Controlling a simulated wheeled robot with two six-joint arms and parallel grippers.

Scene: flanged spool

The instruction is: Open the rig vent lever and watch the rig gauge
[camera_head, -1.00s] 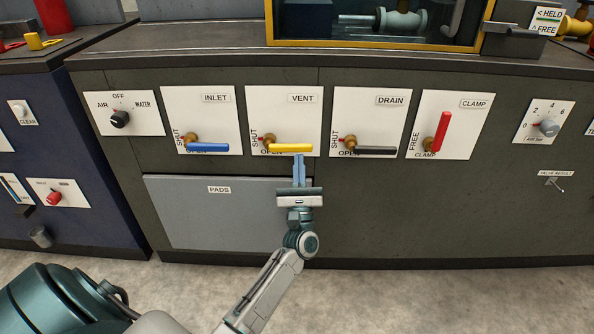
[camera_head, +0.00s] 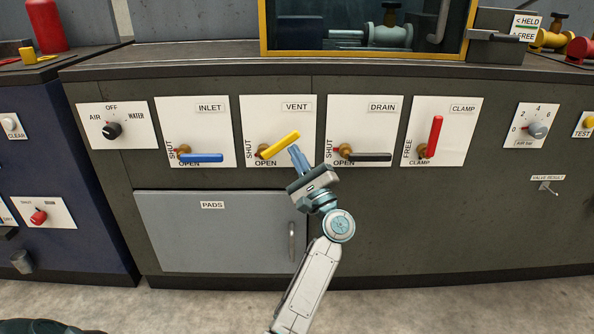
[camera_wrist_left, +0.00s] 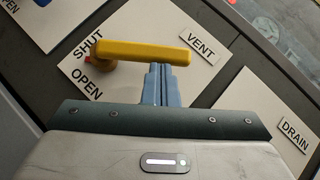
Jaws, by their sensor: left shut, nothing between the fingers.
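The vent lever (camera_head: 280,145) is a yellow bar on a brass pivot, on a white panel marked VENT, SHUT and OPEN. It slants up to the right from the pivot. In the left wrist view the yellow vent lever (camera_wrist_left: 145,52) runs across above my fingers. My left gripper (camera_head: 294,149) is shut and empty, its blue-grey fingertips at the underside of the lever's free end. They appear to touch it in the left wrist view (camera_wrist_left: 160,68). My right gripper is not in view. I cannot make out a rig gauge.
A blue inlet lever (camera_head: 201,158) is to the left; a black drain lever (camera_head: 368,157) and a red clamp lever (camera_head: 435,136) are to the right. A grey PADS door (camera_head: 215,235) with a handle (camera_head: 291,240) lies below. A yellow-framed window is above.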

